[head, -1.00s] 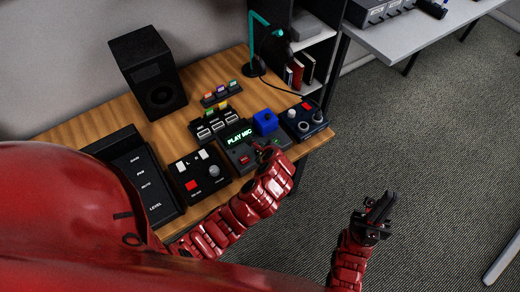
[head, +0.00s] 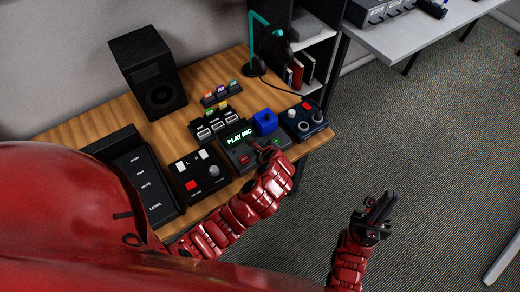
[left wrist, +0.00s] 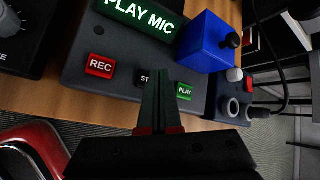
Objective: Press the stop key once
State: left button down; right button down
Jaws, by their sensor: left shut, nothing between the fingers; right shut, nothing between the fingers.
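The dark recorder panel (head: 240,152) on the wooden desk has a lit green screen reading PLAY MIC (left wrist: 140,20). Below the screen sit a red REC key (left wrist: 100,66), a dark key whose label begins ST (left wrist: 145,78) and a green PLAY key (left wrist: 184,91). My left gripper (head: 258,150) is shut and empty over the panel. In the left wrist view its fingertips (left wrist: 160,75) cover the right part of the dark key; contact cannot be told. My right gripper (head: 380,205) is shut and empty, out over the carpet.
A blue block with a dark knob (left wrist: 207,42) stands at the panel's right. A knob box (head: 304,120) lies beyond it. A red-button box (head: 198,176) and a fader panel (head: 140,178) lie left. A speaker (head: 148,72) and teal headphone stand (head: 254,45) stand behind.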

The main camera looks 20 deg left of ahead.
pick_arm(q)
jog(key=shift+f, duration=0.3)
jog(key=shift+f, duration=0.4)
dwell(0.5)
jog(key=shift+r, duration=0.1)
jog(key=shift+r+p, duration=0.55)
jog(key=shift+r, duration=0.2)
notch_tip(320, 180, up, 5)
jog(key=p, duration=0.4)
jog(key=shift+w+f, duration=0.1)
dwell(0.9)
